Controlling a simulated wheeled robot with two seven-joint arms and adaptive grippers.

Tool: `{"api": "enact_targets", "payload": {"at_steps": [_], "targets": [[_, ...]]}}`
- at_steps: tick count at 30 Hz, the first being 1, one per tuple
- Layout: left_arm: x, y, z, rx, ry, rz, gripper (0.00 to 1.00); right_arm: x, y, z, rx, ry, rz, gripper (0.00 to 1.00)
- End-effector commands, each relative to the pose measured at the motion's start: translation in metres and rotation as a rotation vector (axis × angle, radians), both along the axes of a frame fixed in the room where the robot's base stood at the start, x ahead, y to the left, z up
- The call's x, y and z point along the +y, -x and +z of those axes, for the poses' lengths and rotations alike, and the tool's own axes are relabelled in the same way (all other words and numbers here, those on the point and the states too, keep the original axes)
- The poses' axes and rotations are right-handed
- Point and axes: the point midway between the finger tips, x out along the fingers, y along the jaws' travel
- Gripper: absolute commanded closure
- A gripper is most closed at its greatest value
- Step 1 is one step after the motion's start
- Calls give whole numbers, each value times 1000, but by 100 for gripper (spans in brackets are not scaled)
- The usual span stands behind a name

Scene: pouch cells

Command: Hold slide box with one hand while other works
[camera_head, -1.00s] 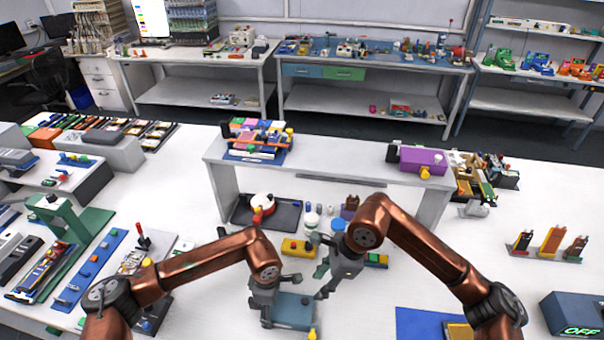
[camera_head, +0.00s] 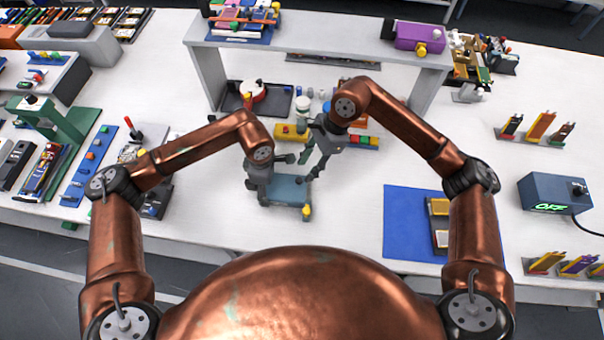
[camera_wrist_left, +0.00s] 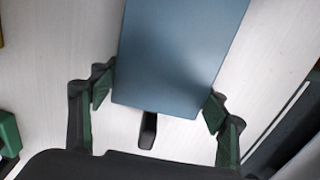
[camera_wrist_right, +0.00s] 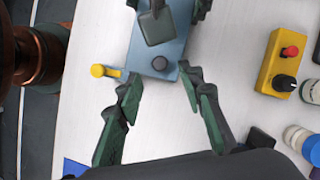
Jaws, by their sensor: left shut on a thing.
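The slide box is a blue-grey box (camera_head: 291,190) on the white table in front of me, with a yellow knob (camera_wrist_right: 98,71) sticking out at one side. The contact itself is partly hidden in the head view. My right gripper (camera_wrist_right: 160,88) is open and empty, with its fingertips over the near end of the box, close to the left gripper.
A yellow box with a red button and black knob (camera_wrist_right: 283,62) stands nearby, beside white-lidded jars (camera_wrist_right: 301,138). A white raised shelf (camera_head: 330,48) spans behind. A blue mat (camera_head: 400,225) lies to the right. Table between the mat and slide box is clear.

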Motion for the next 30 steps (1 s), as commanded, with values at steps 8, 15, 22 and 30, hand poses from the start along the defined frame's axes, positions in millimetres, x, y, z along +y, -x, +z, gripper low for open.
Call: {"api": "enact_targets", "payload": {"at_steps": [8,15,22,30], "targets": [[0,0,0,0,0,0,63,15,5,-37,0,0,0,65],[0,0,0,0,0,0,63,18,6,-45,-1,1,0,65],[0,0,0,0,0,0,63,17,6,-44,-1,1,0,68],[0,0,0,0,0,0,63,17,5,-44,-1,1,-1,87]]}}
